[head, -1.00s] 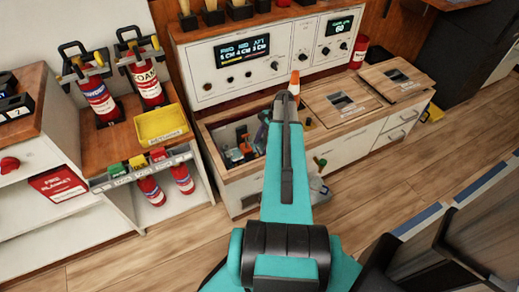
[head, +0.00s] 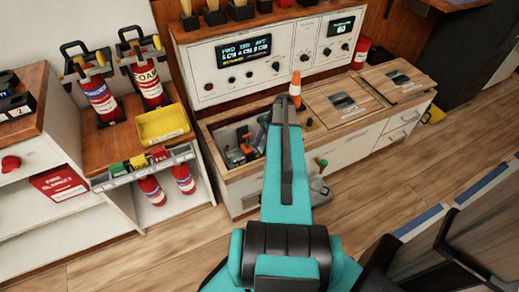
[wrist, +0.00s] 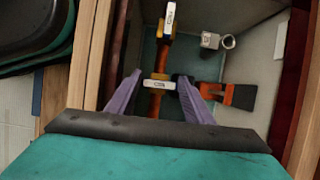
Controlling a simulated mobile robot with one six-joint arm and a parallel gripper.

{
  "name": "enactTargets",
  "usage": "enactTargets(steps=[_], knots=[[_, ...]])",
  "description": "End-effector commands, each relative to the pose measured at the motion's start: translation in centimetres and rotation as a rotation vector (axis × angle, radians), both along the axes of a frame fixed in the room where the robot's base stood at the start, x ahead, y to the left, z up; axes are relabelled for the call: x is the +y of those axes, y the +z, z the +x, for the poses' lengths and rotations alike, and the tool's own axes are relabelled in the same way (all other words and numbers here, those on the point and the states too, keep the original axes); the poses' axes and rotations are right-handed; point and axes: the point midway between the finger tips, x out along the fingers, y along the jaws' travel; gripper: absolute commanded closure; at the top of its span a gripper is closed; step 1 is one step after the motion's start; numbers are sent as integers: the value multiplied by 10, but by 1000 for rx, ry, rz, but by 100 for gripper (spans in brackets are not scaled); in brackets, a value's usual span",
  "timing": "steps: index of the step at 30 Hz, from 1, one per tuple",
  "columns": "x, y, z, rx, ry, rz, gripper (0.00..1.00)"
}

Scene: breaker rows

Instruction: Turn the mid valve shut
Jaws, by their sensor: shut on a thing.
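The open bay (head: 222,172) in the counter holds valves, partly hidden behind my arm in the head view. An orange lever (head: 246,147) shows inside it, left of my arm. In the wrist view my gripper (wrist: 160,77) reaches into the bay, its purple fingers on either side of an orange handle (wrist: 155,103) with a pale tag across it. It is shut on this middle handle. Another orange-yellow handle (wrist: 165,45) lies beyond it, and an orange handle with a dark end (wrist: 240,96) lies to the right. The tags are too small to read.
Wooden bay walls (wrist: 90,55) stand close at the sides of my gripper. An orange and white cone (head: 295,88) stands behind my arm. Closed hatches (head: 345,104) are at right; a display panel (head: 242,50) rises behind. Fire extinguishers (head: 102,98) and a yellow tray (head: 163,125) stand left.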

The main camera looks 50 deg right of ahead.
Motion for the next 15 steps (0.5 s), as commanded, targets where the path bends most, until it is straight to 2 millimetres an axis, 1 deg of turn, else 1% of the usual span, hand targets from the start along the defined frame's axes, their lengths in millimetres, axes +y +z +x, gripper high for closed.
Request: enactTargets(steps=[1,3,8,15], knots=[[-8,1,2,-4,4,-15,76],[-10,2,2,-4,20,-18,76],[-12,3,3,-4,88,-20,76],[-13,4,7,-6,257,-20,75]])
